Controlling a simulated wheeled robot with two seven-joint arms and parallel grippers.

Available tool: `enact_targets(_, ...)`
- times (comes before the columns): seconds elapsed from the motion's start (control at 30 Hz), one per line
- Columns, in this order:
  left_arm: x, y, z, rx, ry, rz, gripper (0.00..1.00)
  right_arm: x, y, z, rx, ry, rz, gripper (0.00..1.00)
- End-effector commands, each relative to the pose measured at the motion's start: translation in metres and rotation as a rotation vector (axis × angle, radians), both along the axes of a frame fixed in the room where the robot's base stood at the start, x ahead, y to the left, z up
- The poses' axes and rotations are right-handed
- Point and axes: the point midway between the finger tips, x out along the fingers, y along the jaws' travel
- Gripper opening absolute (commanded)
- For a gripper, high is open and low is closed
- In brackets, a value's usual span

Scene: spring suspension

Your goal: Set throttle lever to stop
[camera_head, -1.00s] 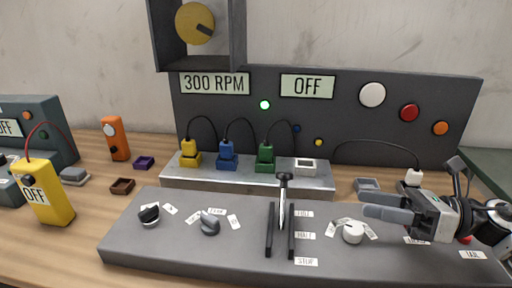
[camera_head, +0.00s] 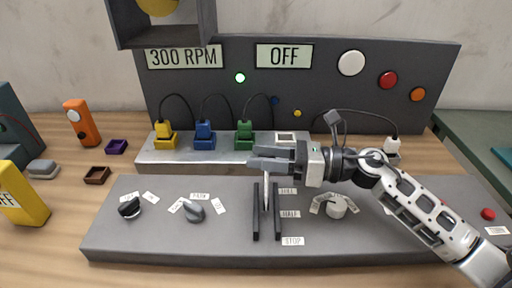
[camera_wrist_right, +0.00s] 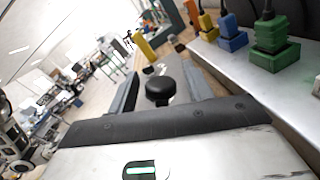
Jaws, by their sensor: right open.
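The throttle lever (camera_head: 267,192) rises as a light shaft between two black rails on the sloped grey console, near the FULL label (camera_head: 288,191). The HALF label (camera_head: 290,214) and the STOP label (camera_head: 292,241) lie nearer to me. My right gripper (camera_head: 257,157) is open at the lever's top, with its fingers pointing left. In the right wrist view, the lever's black knob (camera_wrist_right: 160,88) sits between the two spread fingers. In the head view the gripper hides the knob. I cannot tell whether either finger touches it. My left gripper is not in view.
Behind stands a metal box (camera_head: 160,153) with yellow, blue and green plugs. Displays read 300 RPM (camera_head: 183,57) and OFF (camera_head: 285,56).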

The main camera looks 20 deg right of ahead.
Motion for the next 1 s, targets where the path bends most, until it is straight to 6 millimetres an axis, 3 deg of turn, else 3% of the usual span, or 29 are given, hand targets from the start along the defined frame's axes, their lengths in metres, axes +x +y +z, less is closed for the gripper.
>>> enact_targets(0.2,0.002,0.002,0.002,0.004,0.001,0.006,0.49,0.010,0.014,0.001,0.001,0.000,0.000,0.51)
enact_targets(0.47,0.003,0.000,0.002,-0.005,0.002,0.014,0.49,0.010,0.015,0.000,0.001,0.001,0.000,0.51)
enact_targets(0.5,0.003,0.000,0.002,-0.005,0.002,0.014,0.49,0.010,0.015,0.000,0.001,0.001,0.000,0.48)
enact_targets(0.67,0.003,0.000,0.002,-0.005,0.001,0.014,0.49,0.010,0.015,0.000,0.001,0.001,0.000,0.03)
enact_targets(0.7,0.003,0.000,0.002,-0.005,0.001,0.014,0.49,0.010,0.015,0.000,0.000,0.001,-0.001,0.00)
enact_targets(1.0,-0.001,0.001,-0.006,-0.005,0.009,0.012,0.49,0.011,0.024,0.000,-0.014,-0.033,0.019,0.00)
